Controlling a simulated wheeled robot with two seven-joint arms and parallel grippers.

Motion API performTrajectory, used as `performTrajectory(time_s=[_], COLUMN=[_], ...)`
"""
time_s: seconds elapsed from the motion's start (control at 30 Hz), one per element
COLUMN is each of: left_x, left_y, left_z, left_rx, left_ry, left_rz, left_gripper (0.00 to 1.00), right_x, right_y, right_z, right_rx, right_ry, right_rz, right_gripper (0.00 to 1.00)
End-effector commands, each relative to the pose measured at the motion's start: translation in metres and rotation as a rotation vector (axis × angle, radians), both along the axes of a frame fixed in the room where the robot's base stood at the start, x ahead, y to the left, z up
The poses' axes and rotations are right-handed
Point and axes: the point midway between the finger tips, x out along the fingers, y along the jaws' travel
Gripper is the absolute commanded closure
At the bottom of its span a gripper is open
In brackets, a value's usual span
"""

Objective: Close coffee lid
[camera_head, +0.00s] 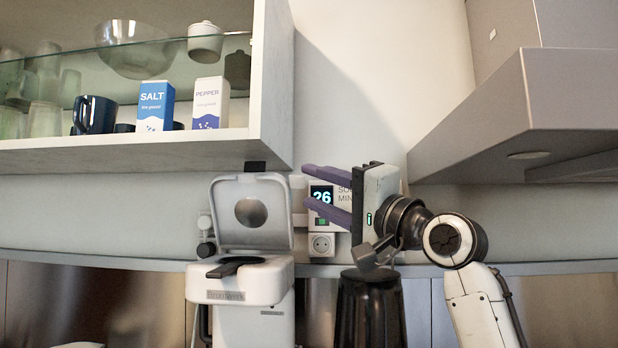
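The white coffee machine (240,283) stands on the counter, left of centre. Its lid (251,212) is up, nearly vertical, with a round metal disc on its inner face. A dark piece lies in the opening below the lid. My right gripper (306,188) comes in from the right, its two purple fingers pointing left and spread apart. The fingertips are near the right edge of the lid, with nothing between them. Whether the upper finger touches the lid I cannot tell. My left gripper is not in view.
An open wall cabinet (268,110) with salt and pepper boxes, mugs and a bowl hangs above left. A range hood (560,90) juts out above right. A dark blender-like jug (370,308) stands below my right gripper. A wall timer and socket (321,243) are behind the fingers.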

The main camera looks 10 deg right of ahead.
Motion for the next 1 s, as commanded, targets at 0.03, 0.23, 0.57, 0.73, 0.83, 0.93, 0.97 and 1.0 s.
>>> performTrajectory(time_s=[0.03,0.23,0.57,0.73,0.83,0.93,0.97,1.0], left_x=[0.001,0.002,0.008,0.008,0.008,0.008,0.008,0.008], left_y=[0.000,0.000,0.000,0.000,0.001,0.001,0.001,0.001], left_z=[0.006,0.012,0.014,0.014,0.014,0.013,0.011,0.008], left_rx=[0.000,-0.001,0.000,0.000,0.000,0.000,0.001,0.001], left_ry=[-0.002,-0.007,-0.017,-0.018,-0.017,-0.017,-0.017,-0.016], left_rz=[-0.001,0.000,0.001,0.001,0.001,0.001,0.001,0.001], left_gripper=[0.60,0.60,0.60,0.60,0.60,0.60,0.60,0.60], right_x=[0.005,0.017,0.018,0.018,0.018,0.018,0.017,0.016], right_y=[0.005,0.013,0.014,0.013,0.013,0.014,0.014,0.014], right_z=[0.004,0.008,0.007,0.007,0.007,0.006,0.005,0.002], right_rx=[0.000,-0.001,-0.001,-0.001,0.000,-0.001,-0.002,-0.005], right_ry=[0.003,0.000,-0.001,-0.001,0.000,-0.002,-0.006,-0.017], right_rz=[0.002,0.001,0.000,0.000,0.000,0.000,0.001,0.001], right_gripper=[0.61,0.61,0.69,0.98,1.00,1.00,1.00,1.00])
